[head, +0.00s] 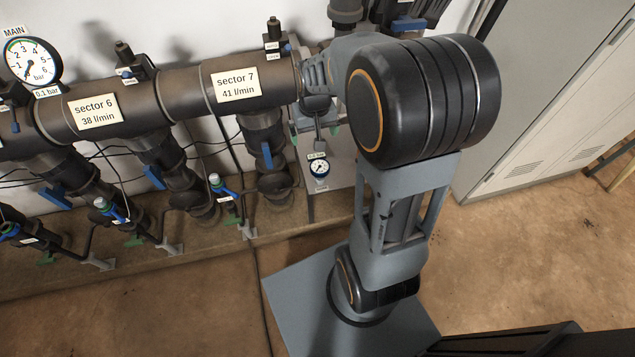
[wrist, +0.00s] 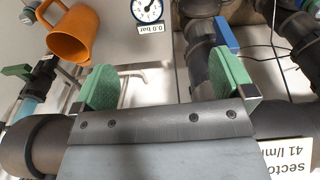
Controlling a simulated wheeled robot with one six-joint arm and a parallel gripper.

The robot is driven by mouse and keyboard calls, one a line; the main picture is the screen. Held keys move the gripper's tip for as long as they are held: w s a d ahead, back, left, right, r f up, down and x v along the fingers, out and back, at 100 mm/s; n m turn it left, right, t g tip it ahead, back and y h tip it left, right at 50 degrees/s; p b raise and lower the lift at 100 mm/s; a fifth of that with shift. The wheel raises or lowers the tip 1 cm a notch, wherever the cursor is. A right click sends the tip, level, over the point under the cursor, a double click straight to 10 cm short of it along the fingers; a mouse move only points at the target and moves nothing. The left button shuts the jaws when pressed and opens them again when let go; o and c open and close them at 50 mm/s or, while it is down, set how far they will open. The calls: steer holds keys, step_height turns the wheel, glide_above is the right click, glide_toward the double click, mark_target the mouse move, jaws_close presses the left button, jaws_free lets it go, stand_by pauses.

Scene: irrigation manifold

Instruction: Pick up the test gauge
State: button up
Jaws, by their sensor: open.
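The test gauge (head: 319,168) is a small round white dial with a dark rim and a bluish body. It sits on a light grey surface below the right end of the manifold in the head view. In the wrist view the gauge (wrist: 147,9) is at the top edge, partly cut off, with a "0.0 bar" label below it. My gripper (wrist: 165,79) is open and empty, its green finger pads well apart. The gauge lies beyond the fingertips, its image between the two pads and apart from them. In the head view my arm partly hides the gripper.
An orange mug (wrist: 76,34) stands left of the gauge in the wrist view. The manifold pipe (head: 180,88), with blue-handled valves, runs along the wall, close to my gripper. A grey cabinet (head: 540,90) stands at right. The brown floor (head: 520,260) is open there.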

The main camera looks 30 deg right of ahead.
steer(key=g+b, duration=0.1)
steer(key=b, duration=0.4)
glide_toward(319, 164)
steer(key=shift+m, duration=0.4)
step_height(319, 164, down, 5)
steer(key=shift+w+d+f, duration=0.15)
steer(key=shift+f+b, duration=1.2)
steer(key=shift+f, duration=1.7)
steer(key=c, duration=0.9)
steer(key=shift+c, duration=0.4)
steer(key=shift+r, duration=0.2)
